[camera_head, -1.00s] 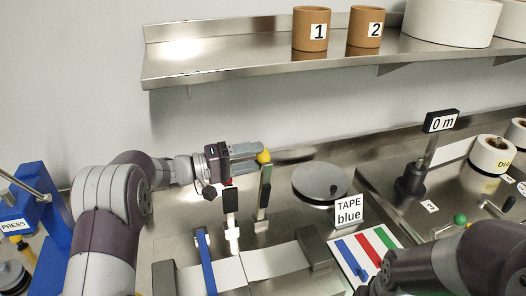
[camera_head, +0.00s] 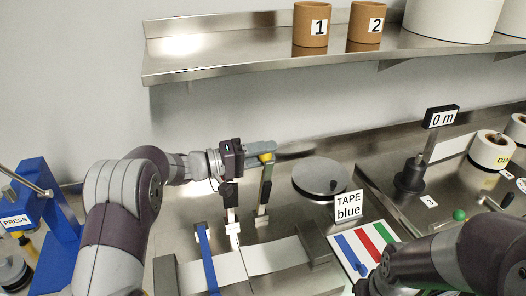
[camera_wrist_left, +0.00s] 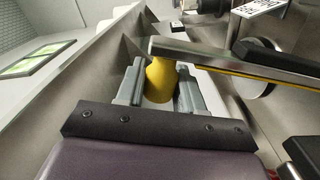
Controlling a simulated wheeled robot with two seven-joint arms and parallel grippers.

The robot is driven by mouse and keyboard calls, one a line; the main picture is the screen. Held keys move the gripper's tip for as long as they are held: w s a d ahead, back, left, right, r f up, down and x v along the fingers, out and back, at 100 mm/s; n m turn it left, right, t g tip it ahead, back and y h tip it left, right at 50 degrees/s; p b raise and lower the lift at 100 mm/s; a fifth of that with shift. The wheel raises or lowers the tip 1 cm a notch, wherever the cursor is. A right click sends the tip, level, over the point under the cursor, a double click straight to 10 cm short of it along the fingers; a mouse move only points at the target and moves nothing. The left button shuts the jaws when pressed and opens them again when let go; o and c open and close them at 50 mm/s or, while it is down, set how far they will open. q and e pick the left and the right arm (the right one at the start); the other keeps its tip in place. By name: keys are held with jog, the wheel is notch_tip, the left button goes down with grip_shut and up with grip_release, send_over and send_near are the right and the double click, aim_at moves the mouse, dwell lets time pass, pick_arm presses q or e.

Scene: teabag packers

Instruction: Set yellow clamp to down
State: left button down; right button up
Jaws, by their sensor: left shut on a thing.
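The yellow clamp (camera_head: 264,185) is an upright lever with a dark grip and a yellow knob at its top. My left gripper (camera_head: 266,155) is shut on the yellow knob, which shows between the two fingers in the left wrist view (camera_wrist_left: 159,78). The lever stands roughly upright in the head view. My right arm is at the lower right of the head view; its gripper is not in view.
A steel shelf (camera_head: 220,56) hangs above.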

pick_arm(q)
jog(key=s+d+f+m+b, duration=0.1)
jog(key=s+d+f+m, duration=0.1)
jog(key=s, duration=0.4)
jog(key=s+d+f+m+b, duration=0.1)
jog(key=s+d+f+m, duration=0.2)
jog(key=s, duration=0.3)
jog(key=shift+s+f+b, duration=0.25)
jog(key=shift+f+b, duration=0.1)
jog(key=shift+f, duration=0.4)
jog(key=c, duration=0.8)
grip_release()
jog(key=b+v, duration=0.1)
jog(key=v, duration=1.1)
jog(key=shift+a+b, duration=0.25)
jog(key=shift+b, duration=0.1)
jog(key=shift+s, duration=0.1)
jog(key=shift+c, duration=0.3)
